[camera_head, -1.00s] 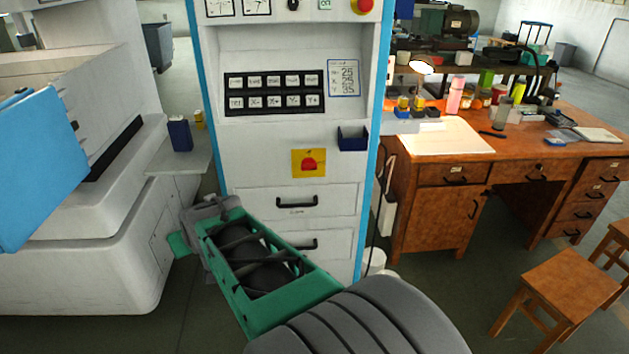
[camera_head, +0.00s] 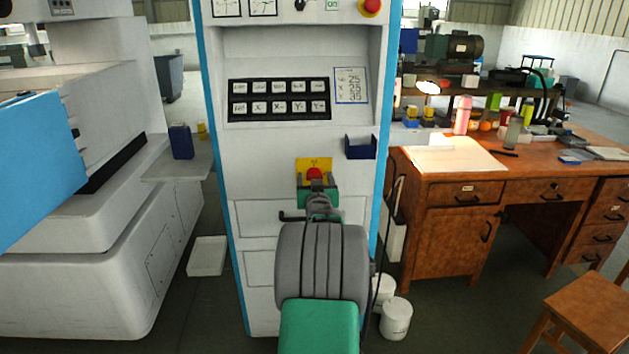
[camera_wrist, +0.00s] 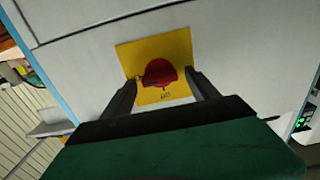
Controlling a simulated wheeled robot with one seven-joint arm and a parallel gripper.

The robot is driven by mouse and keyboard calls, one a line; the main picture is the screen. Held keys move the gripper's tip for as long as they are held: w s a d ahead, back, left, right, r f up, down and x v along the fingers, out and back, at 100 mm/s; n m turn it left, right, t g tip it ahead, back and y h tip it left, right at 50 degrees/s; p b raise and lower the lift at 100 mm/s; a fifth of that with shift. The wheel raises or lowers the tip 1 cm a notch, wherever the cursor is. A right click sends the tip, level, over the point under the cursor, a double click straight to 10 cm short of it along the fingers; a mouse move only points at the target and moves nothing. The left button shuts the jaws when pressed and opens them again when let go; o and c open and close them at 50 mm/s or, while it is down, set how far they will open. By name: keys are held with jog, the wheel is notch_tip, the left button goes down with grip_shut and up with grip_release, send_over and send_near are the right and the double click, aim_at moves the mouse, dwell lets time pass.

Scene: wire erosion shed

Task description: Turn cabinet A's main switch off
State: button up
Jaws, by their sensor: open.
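The main switch is a red rotary knob (camera_head: 314,174) on a yellow plate (camera_head: 302,164), on the front of the tall white cabinet (camera_head: 290,50) with blue edges. In the wrist view the red knob (camera_wrist: 160,73) shows between the two fingers, on the yellow plate (camera_wrist: 178,50). My gripper (camera_wrist: 163,87) is open, with one finger on each side of the knob near its lower part. I cannot tell whether the fingers touch it. In the head view my gripper (camera_head: 316,183) hides the lower part of the plate.
Above the switch are a black keypad (camera_head: 279,98) and a small dark blue bin (camera_head: 360,147). A red button (camera_head: 371,6) sits at the cabinet's top. A wooden desk (camera_head: 440,190) stands right, a white machine (camera_head: 90,270) left.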

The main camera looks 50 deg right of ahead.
jog(key=shift+a, duration=0.1)
jog(key=c, duration=1.4)
jog(key=shift+o, duration=0.2)
jog(key=shift+f+n+b, duration=0.1)
jog(key=shift+n+b, duration=0.3)
jog(key=shift+b, duration=0.3)
jog(key=shift+w+a+n+b, duration=0.1)
jog(key=shift+n+b, duration=8.5)
jog(key=shift+b, duration=0.1)
